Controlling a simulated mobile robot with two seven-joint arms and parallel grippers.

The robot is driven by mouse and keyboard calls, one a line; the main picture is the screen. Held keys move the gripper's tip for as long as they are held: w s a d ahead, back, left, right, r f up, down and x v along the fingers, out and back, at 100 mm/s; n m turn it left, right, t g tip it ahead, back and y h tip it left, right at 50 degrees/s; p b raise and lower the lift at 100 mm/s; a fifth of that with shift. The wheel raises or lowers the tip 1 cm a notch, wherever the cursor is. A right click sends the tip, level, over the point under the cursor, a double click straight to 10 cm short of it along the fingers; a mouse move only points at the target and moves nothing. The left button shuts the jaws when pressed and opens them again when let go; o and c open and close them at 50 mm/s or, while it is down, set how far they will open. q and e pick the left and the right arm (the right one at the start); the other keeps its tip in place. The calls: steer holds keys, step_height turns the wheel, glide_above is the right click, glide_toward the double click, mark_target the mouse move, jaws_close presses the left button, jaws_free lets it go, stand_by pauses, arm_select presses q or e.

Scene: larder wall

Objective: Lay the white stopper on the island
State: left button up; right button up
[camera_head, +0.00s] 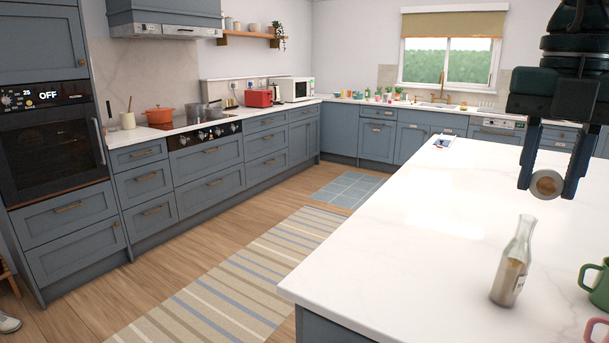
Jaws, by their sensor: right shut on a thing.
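My right gripper (549,178) hangs at the upper right with its fingers pointing down, above the white island (400,230). It is shut on a small round pale piece with a tan middle, which looks like the white stopper (547,184). The stopper is held between the fingertips, apart from the island top. My left gripper is not in view.
A clear glass bottle (512,265) stands upright on the island below the gripper. A green mug (601,283) and a pink mug (597,331) are at the right edge. A small flat item (443,143) lies at the island's far end. The island's middle is clear.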

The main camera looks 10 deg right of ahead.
arm_select(q)
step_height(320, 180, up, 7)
steer(key=p, duration=0.5)
arm_select(e)
step_height(320, 180, up, 7)
steer(key=shift+f, duration=0.2)
steer(key=s+d+f+n, duration=0.4)
steer(key=d+f+n, duration=0.5)
steer(key=d+f, duration=0.45)
step_height(320, 180, down, 6)
steer(key=n, duration=0.5)
steer(key=w+a+f+n, duration=0.4)
steer(key=a+f+n, duration=0.65)
steer(key=n, duration=0.25)
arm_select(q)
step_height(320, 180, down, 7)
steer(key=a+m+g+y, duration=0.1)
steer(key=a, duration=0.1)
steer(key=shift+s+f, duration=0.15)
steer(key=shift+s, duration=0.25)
arm_select(e)
steer(key=w+a+f+n, duration=0.1)
steer(key=a+f+n, duration=0.1)
steer(key=a+n, duration=0.5)
steer(key=w+a+f+n, duration=0.1)
steer(key=a+n, duration=0.6)
steer(key=n, duration=0.3)
steer(key=shift+w+a+f+n, duration=0.25)
steer(key=shift+f+n, duration=0.05)
steer(key=shift+f, duration=0.1)
